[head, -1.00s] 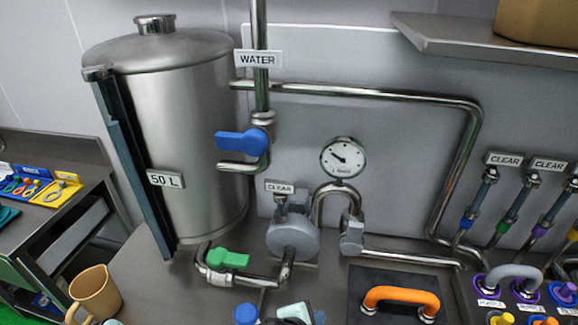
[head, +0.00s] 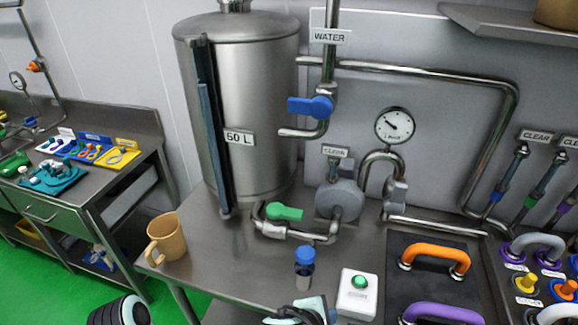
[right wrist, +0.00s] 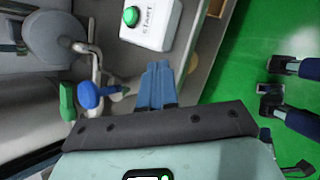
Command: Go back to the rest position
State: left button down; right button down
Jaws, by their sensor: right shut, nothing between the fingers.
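My right gripper (head: 303,312) is at the bottom edge of the head view, on the near side of the steel bench and left of the START button box (head: 358,293). Its fingertips are hard to make out there. In the right wrist view its blue fingers (right wrist: 158,84) are together with nothing between them, apart from the START box (right wrist: 150,22) and the blue-capped fitting (right wrist: 90,95). That blue-capped fitting (head: 304,262) stands just beyond the gripper in the head view. My left gripper does not show.
A steel tank (head: 255,110) marked 50 L, a green-handled valve (head: 284,212) and a pump (head: 340,198) stand behind. A tan mug (head: 168,238) is near the bench's left end. Orange (head: 435,254) and purple (head: 445,312) handles are at right. Green floor (head: 60,275) is open at left.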

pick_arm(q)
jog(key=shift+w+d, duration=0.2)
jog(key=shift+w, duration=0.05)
pick_arm(e)
jog(key=s+d+f+m+g+y, duration=0.1)
jog(key=s+f+m, duration=0.4)
jog(key=f, duration=0.7)
jog(key=s+d+f+m+g+y, duration=0.2)
jog(key=s+f+m+y, duration=0.3)
jog(key=f+m, duration=0.5)
jog(key=s+d+f+m+g+y, duration=0.1)
jog(key=s+f+m+g+y, duration=0.2)
jog(key=f, duration=1.2)
jog(key=s+m+g, duration=0.1)
jog(key=s+m, duration=0.2)
jog(key=m, duration=0.1)
jog(key=shift+s+d+f+m, duration=0.2)
jog(key=shift+d+f+m, duration=0.15)
jog(key=shift+m, duration=0.05)
